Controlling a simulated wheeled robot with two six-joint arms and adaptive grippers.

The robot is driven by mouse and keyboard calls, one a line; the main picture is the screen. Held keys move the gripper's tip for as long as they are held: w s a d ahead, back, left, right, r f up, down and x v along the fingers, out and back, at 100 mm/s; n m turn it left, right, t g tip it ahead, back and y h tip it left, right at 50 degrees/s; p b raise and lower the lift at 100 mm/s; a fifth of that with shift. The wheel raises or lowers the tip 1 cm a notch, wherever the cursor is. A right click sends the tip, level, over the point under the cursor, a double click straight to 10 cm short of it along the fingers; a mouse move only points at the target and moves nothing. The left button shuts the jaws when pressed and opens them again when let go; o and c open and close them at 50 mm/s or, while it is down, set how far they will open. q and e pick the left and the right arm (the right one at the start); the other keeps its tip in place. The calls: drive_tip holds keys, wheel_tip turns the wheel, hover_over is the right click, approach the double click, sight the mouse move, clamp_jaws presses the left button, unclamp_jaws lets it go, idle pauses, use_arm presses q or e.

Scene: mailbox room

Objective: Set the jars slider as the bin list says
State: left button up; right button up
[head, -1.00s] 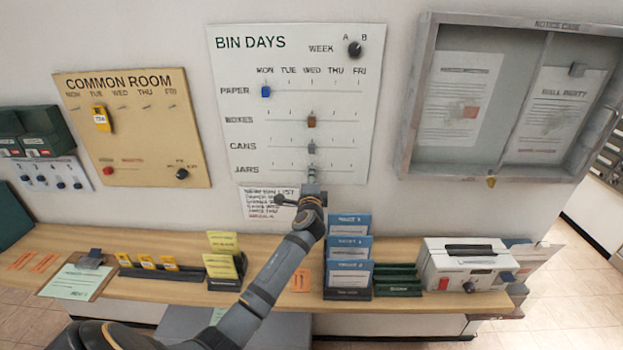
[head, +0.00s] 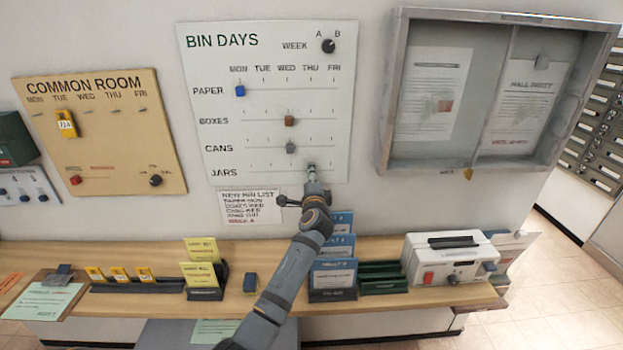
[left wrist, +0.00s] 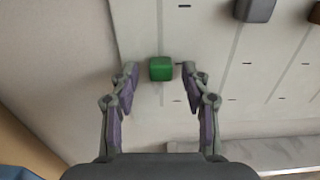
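The white Bin Days board (head: 340,110) hangs on the wall, with rows for paper, boxes, cans and jars. My left gripper (head: 312,172) is at the jars row, under the THU column, and hides the jars slider in the head view. In the left wrist view the green jars slider (left wrist: 161,69) sits between the two spread fingers of my left gripper (left wrist: 160,76), with a small gap on each side. The bin list (head: 250,206) is a white sheet below the board; its jars line is too blurred to read surely. My right gripper is out of view.
The blue paper slider (head: 240,91) is at MON; the brown boxes slider (head: 290,120) and grey cans slider (head: 291,147) are at WED. The week knob (head: 329,46) is above. A shelf (head: 390,301) with card holders and a white box (head: 450,259) runs below.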

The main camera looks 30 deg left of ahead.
use_arm(q)
drive_tip(key=shift+s, duration=0.1)
drive_tip(key=v, duration=1.2)
